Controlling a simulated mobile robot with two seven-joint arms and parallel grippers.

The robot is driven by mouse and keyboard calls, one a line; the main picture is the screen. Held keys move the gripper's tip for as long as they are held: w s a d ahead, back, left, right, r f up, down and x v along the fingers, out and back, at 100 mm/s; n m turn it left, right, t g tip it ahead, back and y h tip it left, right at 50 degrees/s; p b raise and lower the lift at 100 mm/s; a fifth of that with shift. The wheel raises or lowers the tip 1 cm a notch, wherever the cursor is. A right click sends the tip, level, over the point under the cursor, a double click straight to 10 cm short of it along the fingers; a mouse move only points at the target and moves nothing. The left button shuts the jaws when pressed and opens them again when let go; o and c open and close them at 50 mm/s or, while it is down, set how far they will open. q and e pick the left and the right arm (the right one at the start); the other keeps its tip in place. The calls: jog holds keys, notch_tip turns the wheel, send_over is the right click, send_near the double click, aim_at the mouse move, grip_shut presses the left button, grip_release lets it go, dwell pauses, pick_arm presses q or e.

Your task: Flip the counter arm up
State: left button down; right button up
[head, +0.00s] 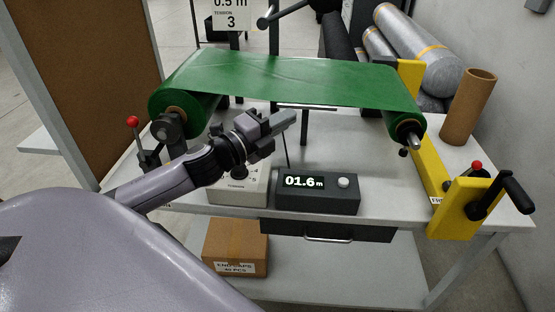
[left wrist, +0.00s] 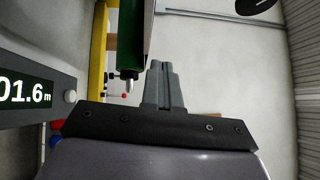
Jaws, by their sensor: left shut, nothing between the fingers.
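A dark arm (head: 290,13) with a round black end (head: 263,22) stands above the far edge of the green sheet, at the top of the head view; it looks like the counter arm, and its upper part is cut off. The grey counter box (head: 317,198) on the bench reads 01.6 m, and its display also shows in the left wrist view (left wrist: 24,93). My left gripper (head: 288,118) is shut and empty, in front of the sheet's near edge and above the counter box, apart from the dark arm. Its closed fingers show in the left wrist view (left wrist: 162,80). My right gripper is not seen.
The green sheet (head: 290,78) spans two rollers. A red-knobbed lever (head: 133,122) is at left; a yellow bracket (head: 462,208) with a black crank (head: 515,190) is at right. A cardboard tube (head: 468,108) stands behind. A white box (head: 238,190) sits under my left wrist.

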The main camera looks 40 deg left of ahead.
pick_arm(q)
jog(key=s+f+n+y, duration=0.1)
jog(key=f+n, duration=0.1)
jog(key=s+f+n+g+y, duration=0.1)
jog(key=f+n, duration=0.1)
jog(key=f, duration=0.1)
jog(key=s+d+f+n+g+y, duration=0.1)
jog(key=f+n, duration=0.1)
jog(key=n, duration=0.1)
jog(key=shift+s+f+y, duration=0.3)
jog(key=shift+f+y, duration=0.05)
jog(key=shift+y, duration=0.05)
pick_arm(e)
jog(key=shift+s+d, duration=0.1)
